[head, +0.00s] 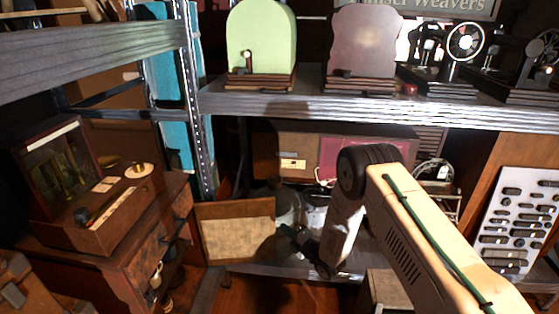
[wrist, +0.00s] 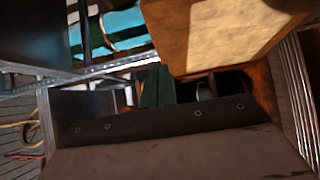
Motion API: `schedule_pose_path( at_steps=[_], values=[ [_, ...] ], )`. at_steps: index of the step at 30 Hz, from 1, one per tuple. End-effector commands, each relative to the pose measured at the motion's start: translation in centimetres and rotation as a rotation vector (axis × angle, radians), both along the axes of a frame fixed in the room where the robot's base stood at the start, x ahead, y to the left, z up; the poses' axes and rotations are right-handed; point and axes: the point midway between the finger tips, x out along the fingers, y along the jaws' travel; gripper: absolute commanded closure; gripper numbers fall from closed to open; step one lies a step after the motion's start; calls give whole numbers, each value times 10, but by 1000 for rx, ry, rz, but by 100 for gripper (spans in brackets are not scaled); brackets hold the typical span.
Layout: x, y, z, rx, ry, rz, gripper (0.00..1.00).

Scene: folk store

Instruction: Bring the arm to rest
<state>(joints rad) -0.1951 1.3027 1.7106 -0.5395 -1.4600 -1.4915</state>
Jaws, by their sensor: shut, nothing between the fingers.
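My arm (head: 420,235) reaches in from the lower right and bends at a dark elbow joint. Its forearm hangs down in front of the lower shelf. My gripper (head: 292,236) is at the end, small and dark in the head view, pointing left, shut and empty. It is close to a framed board (head: 238,232) with a pale panel, which leans to its left; I cannot tell whether they touch. The board also seems to show at the top of the wrist view (wrist: 225,35).
A metal shelf (head: 330,107) above holds a green arched panel (head: 262,42), a brown panel (head: 364,50) and a machine with a wheel (head: 465,42). A wooden cabinet (head: 130,240) with a box stands left. A white board of dark pieces (head: 520,215) leans right.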

Motion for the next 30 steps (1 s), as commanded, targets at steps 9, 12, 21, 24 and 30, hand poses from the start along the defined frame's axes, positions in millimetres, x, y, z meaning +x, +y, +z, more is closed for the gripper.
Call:
schedule_pose_path(
  at_steps=[9,12,21,24,30],
  values=[
    [-24,-30,-87,-37,573,-158,100],
    [-34,-51,-89,-49,781,-278,100],
    [-78,-129,0,-4,1274,-763,100],
    [-102,-151,42,34,1382,-920,100],
    [-159,-185,130,130,1544,-1202,100]
  ],
)
